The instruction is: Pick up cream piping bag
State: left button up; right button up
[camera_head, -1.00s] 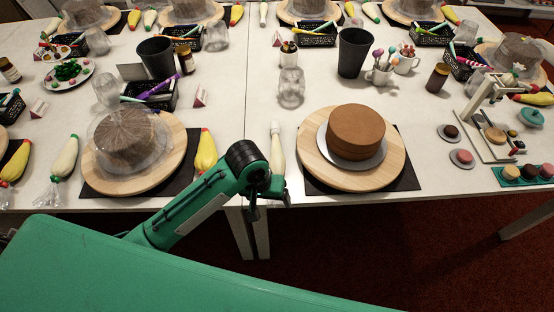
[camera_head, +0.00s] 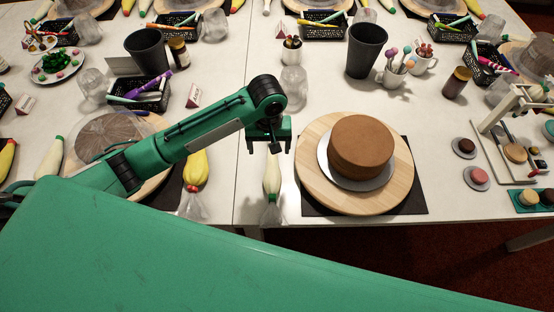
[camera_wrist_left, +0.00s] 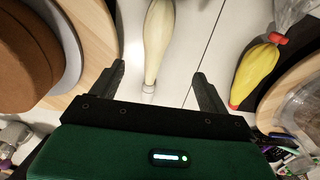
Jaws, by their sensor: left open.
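A cream piping bag (camera_head: 272,178) lies on the white table, left of the brown cake. My left gripper (camera_head: 270,146) is open above its far, narrow end. In the left wrist view, the cream piping bag (camera_wrist_left: 158,40) lies between and beyond the two open fingers (camera_wrist_left: 159,72), and nothing is gripped. Its pale tip points toward the gripper's palm. My right gripper is not in view.
The brown cake (camera_head: 361,145) stands on a round wooden turntable (camera_head: 312,185) just right of the bag. A yellow piping bag (camera_head: 196,167) lies to the left. A clear jar (camera_head: 293,90) and a black cup (camera_head: 366,50) stand beyond.

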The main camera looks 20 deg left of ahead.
pick_arm(q)
send_over(272, 170)
jog(key=f, duration=0.7)
jog(key=shift+a+f+p, duration=0.3)
jog(key=shift+f+p, duration=0.05)
jog(key=shift+p, duration=0.05)
jog(key=shift+w+f, duration=0.1)
jog(key=shift+f, duration=0.2)
jog(key=shift+d+f+p, duration=0.15)
jog(key=shift+f+p, duration=0.2)
jog(key=shift+f, duration=0.3)
jog(key=f, duration=0.3)
jog(key=shift+d+f+p, duration=0.2)
jog(key=shift+f+p, duration=0.05)
jog(key=shift+p, duration=0.15)
jog(key=shift+f, duration=0.2)
jog(key=c, duration=0.7)
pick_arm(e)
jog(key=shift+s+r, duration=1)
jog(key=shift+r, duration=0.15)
